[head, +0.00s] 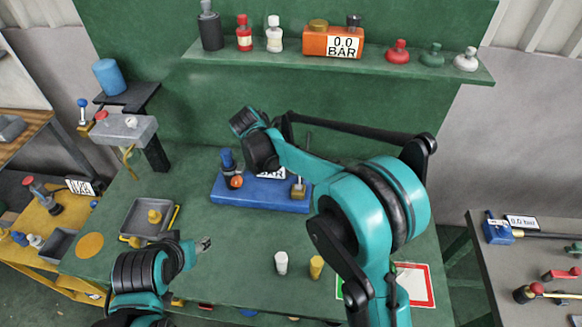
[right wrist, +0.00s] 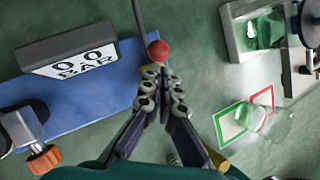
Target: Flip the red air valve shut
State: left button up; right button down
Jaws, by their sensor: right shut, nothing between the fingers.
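A blue base plate (head: 225,188) lies on the green bench and carries a gauge marked BAR (head: 271,173), which shows larger in the right wrist view (right wrist: 68,58). A brass valve body (head: 298,188) stands at the plate's right end. In the right wrist view a red ball (right wrist: 158,52) at the end of a thin grey rod (right wrist: 139,18) is just beyond my right gripper's fingertips (right wrist: 161,82). The fingers are together and empty; I cannot tell whether they touch the ball. My right arm hides the ball in the head view. My left gripper (head: 204,244) is low at left, away from the plate.
An orange knob (head: 236,182) and a blue knob (head: 227,160) are on the plate's left end. A white cap (head: 281,263) and a yellow cap (head: 316,267) stand on the bench in front. A grey tray (head: 135,232) is at left. A shelf (head: 400,68) runs behind.

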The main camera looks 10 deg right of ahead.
jog(key=shift+r+p, duration=0.5)
jog(key=shift+r, duration=0.3)
jog(key=w+p+v, duration=0.2)
jog(key=p+v, duration=0.1)
jog(key=v, duration=0.9)
jog(key=shift+w+a+r+p, duration=0.3)
jog(key=shift+w+r+p, duration=0.1)
jog(key=shift+r, duration=0.1)
